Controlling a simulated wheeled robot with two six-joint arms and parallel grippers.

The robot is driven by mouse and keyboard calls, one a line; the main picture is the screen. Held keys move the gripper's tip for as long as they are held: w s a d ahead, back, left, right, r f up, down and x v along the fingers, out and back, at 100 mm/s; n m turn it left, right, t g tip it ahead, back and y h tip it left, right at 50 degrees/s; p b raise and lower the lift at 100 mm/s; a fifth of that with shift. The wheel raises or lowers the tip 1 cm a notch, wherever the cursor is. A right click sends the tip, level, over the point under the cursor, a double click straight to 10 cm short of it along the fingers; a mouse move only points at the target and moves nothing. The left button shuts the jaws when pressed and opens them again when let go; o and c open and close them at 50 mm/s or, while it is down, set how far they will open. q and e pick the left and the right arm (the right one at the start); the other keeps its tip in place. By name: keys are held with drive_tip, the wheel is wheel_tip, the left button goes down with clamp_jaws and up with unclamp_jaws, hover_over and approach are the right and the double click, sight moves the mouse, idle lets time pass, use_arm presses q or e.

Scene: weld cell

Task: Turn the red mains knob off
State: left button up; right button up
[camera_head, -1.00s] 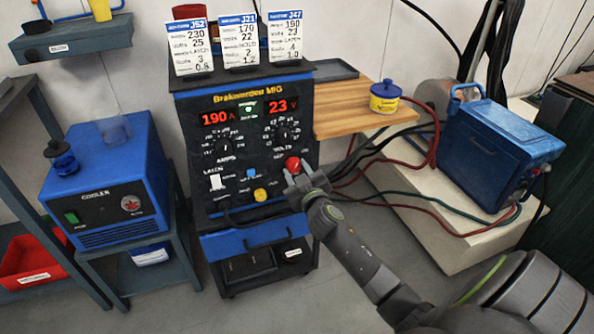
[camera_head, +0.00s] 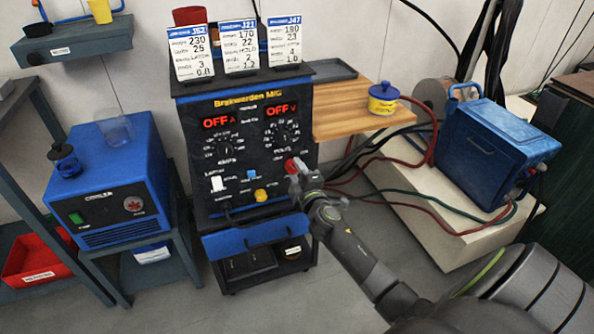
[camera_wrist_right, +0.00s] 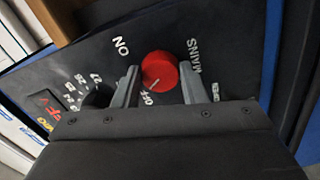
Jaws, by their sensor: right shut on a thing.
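The red mains knob (camera_head: 289,166) is on the lower right of the black front panel of the blue welder (camera_head: 250,242). In the right wrist view the knob (camera_wrist_right: 159,69) sits beside white ON, OFF and MAINS lettering, and its pale pointer mark points toward OFF. Both welder displays (camera_head: 218,122) read OFF in red. My right gripper (camera_head: 298,171) is shut on the knob, with one finger on each side of it. My left gripper is not in view.
A blue cooler (camera_head: 110,187) stands left of the welder. A wooden shelf (camera_head: 350,112) with a blue and yellow pot (camera_head: 383,98) is at the right. Red and dark cables run behind my right arm toward a blue box (camera_head: 495,150).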

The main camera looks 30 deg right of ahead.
drive_tip(key=shift+n, duration=1.3)
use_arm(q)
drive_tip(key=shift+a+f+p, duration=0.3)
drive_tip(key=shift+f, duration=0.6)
use_arm(e)
drive_tip(key=shift+o, duration=0.2)
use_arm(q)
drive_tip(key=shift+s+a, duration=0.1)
use_arm(e)
drive_tip(key=shift+c, duration=0.2)
drive_tip(key=o, duration=1)
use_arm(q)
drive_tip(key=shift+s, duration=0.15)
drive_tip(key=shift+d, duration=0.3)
use_arm(e)
drive_tip(key=shift+s, duration=0.1)
